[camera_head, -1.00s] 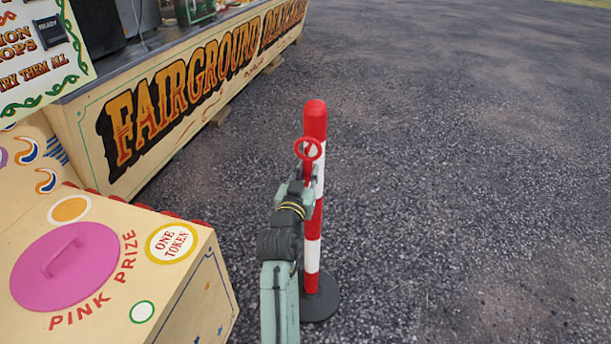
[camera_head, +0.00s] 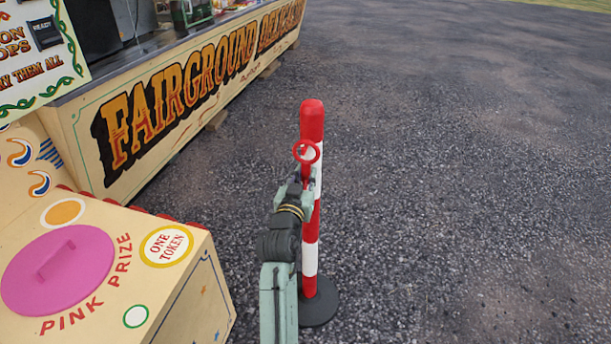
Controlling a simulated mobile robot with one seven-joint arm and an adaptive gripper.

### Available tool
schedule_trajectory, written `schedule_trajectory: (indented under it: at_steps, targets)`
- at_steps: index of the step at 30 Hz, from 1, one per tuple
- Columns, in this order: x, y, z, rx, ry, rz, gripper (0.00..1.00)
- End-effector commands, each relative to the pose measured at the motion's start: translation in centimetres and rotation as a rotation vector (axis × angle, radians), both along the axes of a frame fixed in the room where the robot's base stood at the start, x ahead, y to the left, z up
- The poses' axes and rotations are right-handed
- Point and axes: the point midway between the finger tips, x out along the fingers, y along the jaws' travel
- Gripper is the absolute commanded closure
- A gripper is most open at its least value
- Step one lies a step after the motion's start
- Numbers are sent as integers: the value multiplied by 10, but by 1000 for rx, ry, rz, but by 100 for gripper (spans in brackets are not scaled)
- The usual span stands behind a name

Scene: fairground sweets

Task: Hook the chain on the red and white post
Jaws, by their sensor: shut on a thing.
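The red and white post (camera_head: 311,225) stands upright on a dark round base (camera_head: 319,305) on the tarmac. My gripper (camera_head: 304,178), seen from behind, is in front of the post's upper part. It is shut on a red piece with an open red ring (camera_head: 306,151) at its top. The ring overlaps the post in the picture, below the post's rounded top. I cannot tell whether the ring touches the post or how far in front it is. No chain links show; my gripper and arm hide what is below the ring.
A cream prize box with a pink lid (camera_head: 58,270) stands close on the left of my arm. Behind it runs a stall counter with a painted front (camera_head: 180,95). The tarmac (camera_head: 470,170) to the right is clear.

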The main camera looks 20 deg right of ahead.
Motion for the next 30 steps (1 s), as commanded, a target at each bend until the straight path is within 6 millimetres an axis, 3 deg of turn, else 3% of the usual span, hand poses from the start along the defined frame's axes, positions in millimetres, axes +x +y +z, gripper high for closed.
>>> schedule_trajectory:
  at_steps: [4, 5, 15, 25, 30]
  targets:
    - [0, 0, 0, -1, -1, 0, 100]
    - [0, 0, 0, -1, -1, 0, 80]
    - [0, 0, 0, 0, 0, 0, 58]
    - [-2, 2, -1, 0, 1, 0, 58]
    - [-19, 14, -1, -2, 2, 2, 58]
